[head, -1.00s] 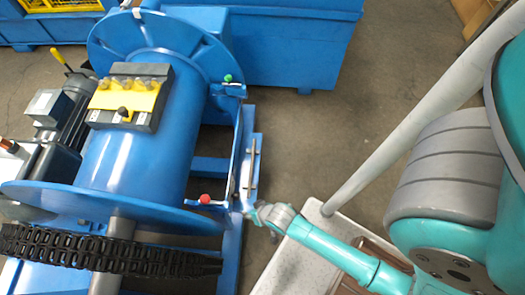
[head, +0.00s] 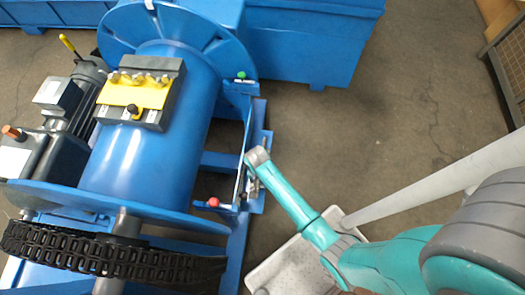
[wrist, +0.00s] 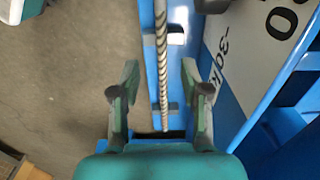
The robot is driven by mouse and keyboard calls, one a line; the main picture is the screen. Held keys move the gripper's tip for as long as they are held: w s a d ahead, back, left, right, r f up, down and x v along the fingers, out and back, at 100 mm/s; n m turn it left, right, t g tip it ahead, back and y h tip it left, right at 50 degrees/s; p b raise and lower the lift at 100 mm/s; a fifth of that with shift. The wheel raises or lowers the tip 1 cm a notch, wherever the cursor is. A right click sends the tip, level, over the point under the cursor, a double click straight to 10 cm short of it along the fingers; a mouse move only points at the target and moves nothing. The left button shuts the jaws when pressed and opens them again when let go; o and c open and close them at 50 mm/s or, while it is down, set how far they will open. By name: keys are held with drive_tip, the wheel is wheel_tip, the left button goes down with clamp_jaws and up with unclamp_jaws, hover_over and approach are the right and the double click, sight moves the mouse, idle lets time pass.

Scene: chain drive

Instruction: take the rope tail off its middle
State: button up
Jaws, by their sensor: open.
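The rope tail (wrist: 161,50) is a thin, twisted grey-brown line in the wrist view. It runs straight from the top edge down to a dark gap in the blue frame. My gripper (wrist: 160,80) is open, one finger on each side of the rope line as seen from the wrist. The fingers show no contact with it. I cannot tell the depth between fingertips and rope. In the head view my arm's end reaches the right side of the blue winch drum (head: 150,165); the fingers and most of the rope are hidden there.
A blue frame (wrist: 147,50) runs beside the rope, with a white lettered label (wrist: 255,50) to its right. The drum carries a yellow-and-black block (head: 135,95). A red knob (head: 213,202) and a green knob (head: 240,75) sit along the frame. A black chain (head: 110,255) lies in front.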

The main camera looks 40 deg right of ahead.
sight(258, 186)
drive_tip(key=shift+a+f, duration=0.2)
drive_tip(key=shift+f, duration=3.65)
clamp_jaws()
